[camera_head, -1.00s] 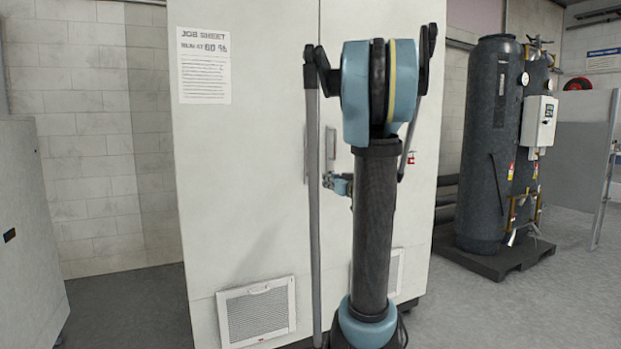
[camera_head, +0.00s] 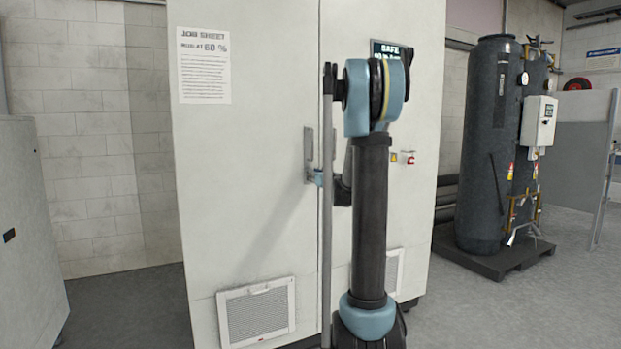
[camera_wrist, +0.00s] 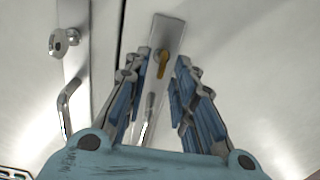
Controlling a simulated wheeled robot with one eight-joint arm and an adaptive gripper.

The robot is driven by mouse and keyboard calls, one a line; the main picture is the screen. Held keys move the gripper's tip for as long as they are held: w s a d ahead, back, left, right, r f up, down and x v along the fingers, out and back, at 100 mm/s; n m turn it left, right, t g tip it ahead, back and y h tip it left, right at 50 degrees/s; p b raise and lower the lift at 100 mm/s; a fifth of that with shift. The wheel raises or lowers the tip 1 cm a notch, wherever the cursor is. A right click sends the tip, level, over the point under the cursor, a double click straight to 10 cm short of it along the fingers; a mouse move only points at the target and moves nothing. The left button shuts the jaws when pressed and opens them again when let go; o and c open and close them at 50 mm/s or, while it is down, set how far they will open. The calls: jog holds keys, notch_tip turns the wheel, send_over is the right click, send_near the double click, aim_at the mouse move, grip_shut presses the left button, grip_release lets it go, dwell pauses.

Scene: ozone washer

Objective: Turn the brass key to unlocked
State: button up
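The brass key (camera_wrist: 162,66) shows in the wrist view, in a lock near the top of a grey metal plate (camera_wrist: 168,32) on a pale cabinet door. It lies between the two blue-lined fingers of my gripper (camera_wrist: 165,60). The fingers are open, with a gap on both sides of the key. I cannot tell whether the fingertips reach as deep as the key. In the head view my gripper (camera_head: 318,177) is a small blue part by the door plate (camera_head: 308,158), partly hidden by my arm. The key is not visible there.
A second lock cylinder (camera_wrist: 62,42) and a bar handle (camera_wrist: 72,100) are at the left in the wrist view. A dark tank (camera_head: 487,145) stands further right.

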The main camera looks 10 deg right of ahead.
jog(key=shift+x, duration=1.3)
grip_shut()
jog(key=shift+m, duration=0.4)
jog(key=shift+w+d+f+m, duration=0.1)
jog(key=shift+d+f+m, duration=0.1)
jog(key=shift+m, duration=2.65)
jog(key=shift+d+f+m, duration=0.15)
jog(key=shift+d+m, duration=0.05)
jog(key=shift+m, duration=2.7)
jog(key=shift+d+f+m, duration=0.15)
jog(key=shift+d+m, duration=0.05)
jog(key=shift+m, duration=2.65)
